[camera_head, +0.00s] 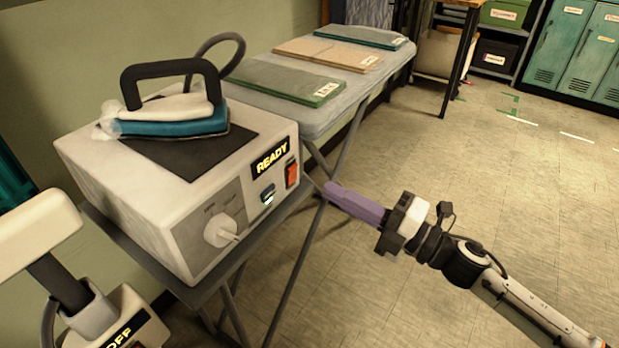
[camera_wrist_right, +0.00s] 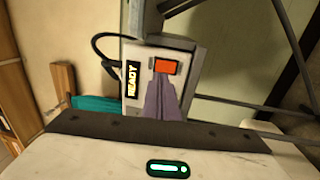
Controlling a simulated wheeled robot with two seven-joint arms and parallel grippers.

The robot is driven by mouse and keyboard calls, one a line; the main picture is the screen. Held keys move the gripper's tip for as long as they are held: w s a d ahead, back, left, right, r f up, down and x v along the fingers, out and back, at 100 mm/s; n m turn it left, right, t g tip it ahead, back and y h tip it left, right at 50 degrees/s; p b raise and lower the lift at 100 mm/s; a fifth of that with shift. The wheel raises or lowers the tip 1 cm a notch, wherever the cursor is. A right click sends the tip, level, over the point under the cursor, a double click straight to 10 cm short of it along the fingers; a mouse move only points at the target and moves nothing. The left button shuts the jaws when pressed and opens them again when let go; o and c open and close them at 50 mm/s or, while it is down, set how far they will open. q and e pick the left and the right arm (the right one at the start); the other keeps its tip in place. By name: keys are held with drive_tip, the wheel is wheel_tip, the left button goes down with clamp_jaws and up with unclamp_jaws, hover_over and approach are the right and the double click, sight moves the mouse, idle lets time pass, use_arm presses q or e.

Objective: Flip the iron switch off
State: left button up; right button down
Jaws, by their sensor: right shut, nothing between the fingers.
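The white iron station (camera_head: 120,185) stands on a grey stand at the left, with a lit READY sign (camera_head: 270,158) on its front. The orange-red iron switch (camera_head: 291,171) is at the right end of that front, beside the sign. The teal iron (camera_head: 180,125) rests on the dark pad on top. My right gripper (camera_head: 328,189) has long purple fingers, shut and empty. They point at the front, a short gap right of the switch. In the right wrist view the fingertips (camera_wrist_right: 161,80) appear just below the orange switch (camera_wrist_right: 166,67); contact is not visible. My left gripper is out of view.
A dial (camera_head: 220,230) and a small dark control (camera_head: 267,195) share the station's front. An ironing board (camera_head: 325,118) with several folded cloths extends behind. A white device with an OFF sign (camera_head: 120,335) is at the lower left. Open floor lies to the right.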

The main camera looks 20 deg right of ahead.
sight(294, 170)
drive_tip(key=x, duration=0.6)
drive_tip(key=shift+w+a, duration=0.2)
drive_tip(key=shift+w, duration=0.05)
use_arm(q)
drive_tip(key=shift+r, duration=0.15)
use_arm(e)
drive_tip(key=shift+r, duration=0.1)
